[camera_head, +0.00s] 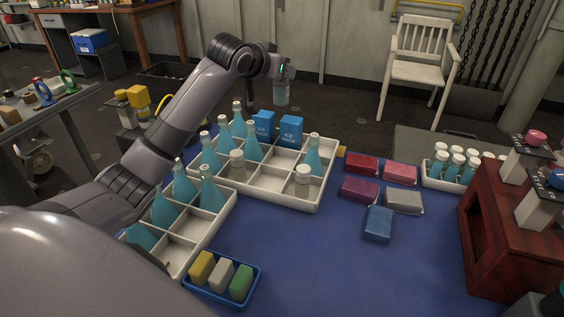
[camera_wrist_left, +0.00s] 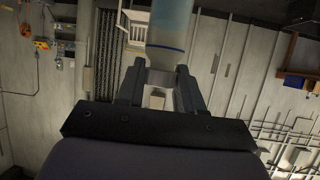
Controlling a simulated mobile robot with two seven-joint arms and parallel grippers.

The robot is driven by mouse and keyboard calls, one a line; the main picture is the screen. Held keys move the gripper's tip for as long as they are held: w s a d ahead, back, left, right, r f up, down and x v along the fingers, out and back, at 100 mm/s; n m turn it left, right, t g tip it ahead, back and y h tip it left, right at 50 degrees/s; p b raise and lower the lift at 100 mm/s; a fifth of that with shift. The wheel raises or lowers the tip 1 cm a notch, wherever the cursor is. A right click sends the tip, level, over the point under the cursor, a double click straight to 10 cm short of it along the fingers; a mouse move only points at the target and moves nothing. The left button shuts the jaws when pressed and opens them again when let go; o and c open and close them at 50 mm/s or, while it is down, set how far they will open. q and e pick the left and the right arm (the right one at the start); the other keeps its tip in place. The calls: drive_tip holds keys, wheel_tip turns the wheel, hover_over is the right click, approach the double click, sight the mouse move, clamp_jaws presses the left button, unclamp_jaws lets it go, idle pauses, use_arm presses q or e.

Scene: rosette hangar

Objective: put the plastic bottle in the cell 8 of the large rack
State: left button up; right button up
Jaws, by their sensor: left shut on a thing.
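My left gripper (camera_head: 284,77) is raised above the far edge of the large rack. In the left wrist view the bottle (camera_wrist_left: 170,30) is translucent blue between the fingers (camera_wrist_left: 160,85). The large white rack (camera_head: 285,203) stands on the blue mat. Teal conical bottles (camera_head: 253,143), two white-capped jars (camera_head: 303,176) and two blue ice packs (camera_head: 290,128) occupy some cells. Several cells are empty; no cell numbers are readable. My right gripper is not in view.
A smaller white rack (camera_head: 213,226) with teal bottles stands in front left, near a blue tray (camera_head: 220,292) of coloured blocks. Colored packs (camera_head: 362,163) lie right of the large rack. Further right are a small vial rack (camera_head: 450,182) and a red stand (camera_head: 505,240). The front middle mat is clear.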

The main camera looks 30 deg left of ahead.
use_arm(q)
drive_tip(key=shift+f+b, duration=1.35)
drive_tip(key=shift+f, duration=8.6)
drive_tip(key=shift+f, duration=0.15)
drive_tip(key=o, duration=1)
drive_tip(key=shift+r, duration=0.2)
drive_tip(key=p+v, duration=0.1)
drive_tip(key=v, duration=1.1)
drive_tip(key=shift+p, duration=0.4)
